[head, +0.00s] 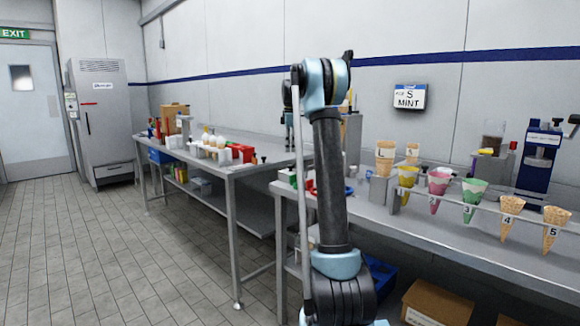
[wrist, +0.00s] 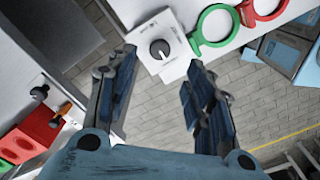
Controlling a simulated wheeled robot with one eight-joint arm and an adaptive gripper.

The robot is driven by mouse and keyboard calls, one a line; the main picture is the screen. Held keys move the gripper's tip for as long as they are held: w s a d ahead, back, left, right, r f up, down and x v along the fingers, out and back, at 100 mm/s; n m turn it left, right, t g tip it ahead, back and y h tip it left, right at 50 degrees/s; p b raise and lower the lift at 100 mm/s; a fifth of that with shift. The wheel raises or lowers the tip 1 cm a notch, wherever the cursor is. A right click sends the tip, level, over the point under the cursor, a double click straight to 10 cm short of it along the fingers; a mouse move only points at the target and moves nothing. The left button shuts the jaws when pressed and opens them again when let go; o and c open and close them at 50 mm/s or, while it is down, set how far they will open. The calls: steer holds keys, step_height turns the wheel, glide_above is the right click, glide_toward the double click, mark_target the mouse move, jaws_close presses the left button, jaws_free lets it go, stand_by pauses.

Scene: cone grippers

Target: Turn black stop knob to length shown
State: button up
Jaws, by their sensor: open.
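A round black knob (wrist: 160,48) with a pale pointer line sits on a white square plate (wrist: 180,66) at the top middle of the wrist view. Small marks ring the knob; I cannot read them. My gripper (wrist: 161,62) is open, its two fingers spread either side of the view below the knob. Nothing is between the fingers, and I cannot tell their distance from the knob. A wall sign (head: 409,97) in the head view shows "S" and "MINT". My arm hides the gripper in the head view, and I cannot make out the knob there.
Green (wrist: 213,24) and red (wrist: 265,8) rings lie beside the plate. A red block (wrist: 35,130) and a small black knob (wrist: 39,92) are at the wrist view's left. Numbered cones stand in a rack on the right bench (head: 500,245). Tiled floor shows between benches.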

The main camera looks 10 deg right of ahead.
mark_target(291, 168)
step_height(291, 168, down, 8)
steer(key=shift+f, duration=0.15)
stand_by(0.4)
steer(key=c, duration=1.1)
